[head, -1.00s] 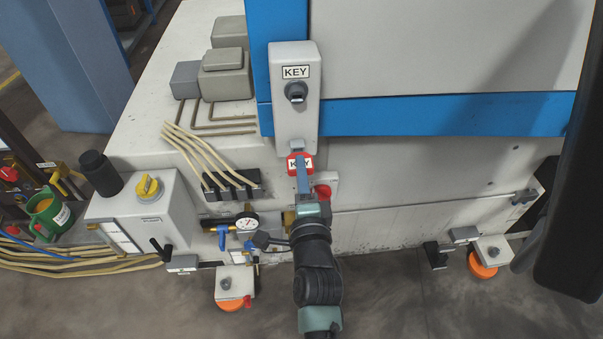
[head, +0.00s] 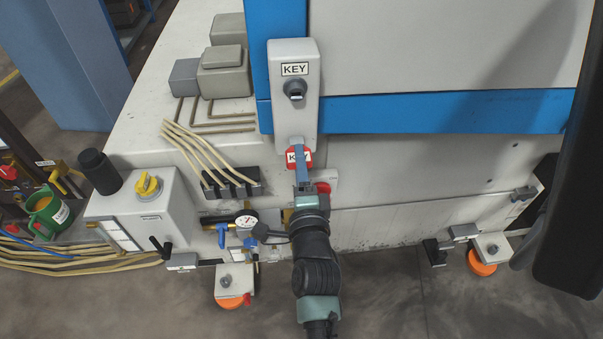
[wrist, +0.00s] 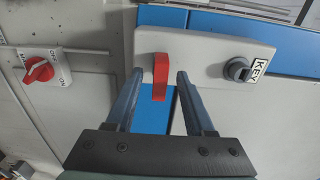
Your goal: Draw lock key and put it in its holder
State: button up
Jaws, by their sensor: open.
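In the wrist view, the red tag (wrist: 160,80) appears as a narrow upright strip at the box's edge. My gripper (wrist: 159,74) is open, with one finger on each side of the tag and visible gaps between. In the head view, my gripper (head: 298,152) overlaps the tag and hides part of it. A dark round lock fitting (head: 295,89) sits on the box under a KEY label; it also shows in the wrist view (wrist: 237,70).
A red rotary switch (wrist: 40,70) is on the machine wall left of the box in the wrist view. A gauge (head: 246,222), pale hoses (head: 205,155) and a box with a yellow knob (head: 148,186) lie left of my arm. The wall to the right is mostly clear.

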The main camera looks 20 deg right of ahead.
jog(key=v, duration=1.3)
jog(key=shift+b, duration=0.3)
jog(key=shift+w, duration=0.1)
jog(key=w+a+r+n+t+y+p, duration=0.1)
jog(key=w+a+r+n+t, duration=0.2)
jog(key=r, duration=0.7)
jog(key=w+a+r+n+t+y+p, duration=0.15)
jog(key=r+n, duration=0.35)
jog(key=r, duration=0.6)
jog(key=w+a+r+n+t+y, duration=0.1)
jog(key=a+r+n, duration=0.3)
jog(key=r, duration=0.6)
jog(key=s+a+r+n+t, duration=0.1)
jog(key=s+r+n, duration=0.2)
jog(key=r, duration=0.4)
jog(key=s+a+r+n+t+y+p, duration=0.1)
jog(key=s+a+r+n+t, duration=0.1)
jog(key=r, duration=0.6)
jog(key=s+a+r+n+t, duration=0.1)
jog(key=s+r+n, duration=0.3)
jog(key=r, duration=0.4)
jog(key=shift+s+a+p, duration=0.2)
jog(key=shift+a+p, duration=0.15)
jog(key=shift+a, duration=0.3)
jog(key=shift+t+y, duration=0.25)
